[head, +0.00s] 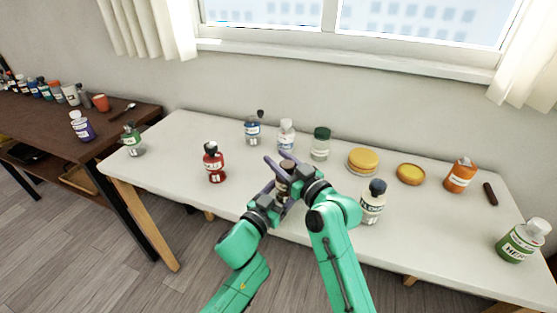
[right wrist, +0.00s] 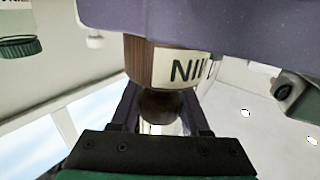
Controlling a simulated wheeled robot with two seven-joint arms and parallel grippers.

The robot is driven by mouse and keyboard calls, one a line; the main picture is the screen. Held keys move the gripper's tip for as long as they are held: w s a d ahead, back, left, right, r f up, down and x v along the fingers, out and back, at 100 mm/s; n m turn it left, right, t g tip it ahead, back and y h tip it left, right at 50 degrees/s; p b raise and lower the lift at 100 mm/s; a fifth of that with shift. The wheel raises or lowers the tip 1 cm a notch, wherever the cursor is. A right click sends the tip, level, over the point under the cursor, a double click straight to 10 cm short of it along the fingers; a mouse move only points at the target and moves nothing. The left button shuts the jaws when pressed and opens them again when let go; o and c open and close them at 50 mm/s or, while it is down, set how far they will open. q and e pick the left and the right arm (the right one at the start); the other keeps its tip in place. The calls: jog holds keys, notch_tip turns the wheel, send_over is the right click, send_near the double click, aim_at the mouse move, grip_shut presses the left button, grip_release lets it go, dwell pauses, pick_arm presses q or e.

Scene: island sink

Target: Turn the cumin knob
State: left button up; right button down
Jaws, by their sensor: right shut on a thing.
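The cumin jar (head: 282,190) is brown with a pale label and stands up between my two grippers over the table's front part. In the right wrist view the jar (right wrist: 170,66) shows upside down, with part of its label readable. Its rounded brown knob (right wrist: 160,104) sits between the dark fingers of my right gripper (right wrist: 160,118), which is shut on it. My right gripper (head: 287,160) reaches the jar's top from the right in the head view. My left gripper (head: 277,184) is around the jar's body from the left; its purple finger crosses the jar in the wrist view.
A red bottle (head: 214,164) stands to the left, and a white bottle with a dark cap (head: 372,202) to the right. Several bottles and yellow round items (head: 363,161) stand behind. The white table (head: 180,190) is clear at front left.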

jog(key=shift+f, duration=0.1)
jog(key=shift+c, duration=1.8)
grip_release()
jog(key=v, duration=1.2)
jog(key=shift+d, duration=0.1)
